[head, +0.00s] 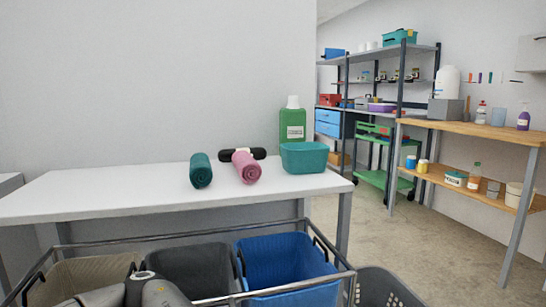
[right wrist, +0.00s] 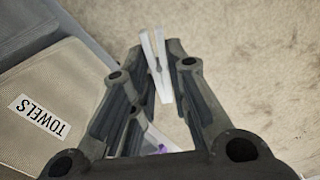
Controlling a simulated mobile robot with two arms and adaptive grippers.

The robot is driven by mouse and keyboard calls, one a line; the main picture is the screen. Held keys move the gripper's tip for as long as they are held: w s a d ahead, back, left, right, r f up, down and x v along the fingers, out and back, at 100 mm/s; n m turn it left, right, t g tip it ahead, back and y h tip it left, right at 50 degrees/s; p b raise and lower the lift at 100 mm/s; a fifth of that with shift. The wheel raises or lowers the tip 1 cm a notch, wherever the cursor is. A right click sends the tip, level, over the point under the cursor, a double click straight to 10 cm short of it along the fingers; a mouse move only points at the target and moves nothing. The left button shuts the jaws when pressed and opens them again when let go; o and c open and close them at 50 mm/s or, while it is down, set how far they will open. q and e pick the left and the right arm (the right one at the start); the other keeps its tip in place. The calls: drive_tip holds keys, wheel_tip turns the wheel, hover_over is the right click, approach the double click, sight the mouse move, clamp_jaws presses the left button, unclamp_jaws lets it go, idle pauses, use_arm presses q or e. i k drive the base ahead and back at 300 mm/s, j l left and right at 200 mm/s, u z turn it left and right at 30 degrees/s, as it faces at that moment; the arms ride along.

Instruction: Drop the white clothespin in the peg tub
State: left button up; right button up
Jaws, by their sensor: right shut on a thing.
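The white clothespin (right wrist: 161,76) shows in the right wrist view, between the fingertips of my right gripper (right wrist: 156,54). The gripper is shut on it, and its prongs stick out past the fingers. Beige floor lies behind it. A teal open tub (head: 304,158) stands near the right end of the white table in the head view; it may be the peg tub, but I see no label on it. The clothespin and my right gripper's fingers do not show in the head view. My left gripper is in neither view.
A white table (head: 100,195) holds a green roll (head: 201,171), a pink roll (head: 246,167) and a green bottle (head: 292,128). A framed cart with a blue bin (head: 285,265) stands in front. A bin labelled TOWELS (right wrist: 75,85) is left of my right gripper.

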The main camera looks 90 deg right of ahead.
sight(309, 165)
drive_tip(key=z, duration=2.8)
drive_tip(key=i+j, duration=0.05)
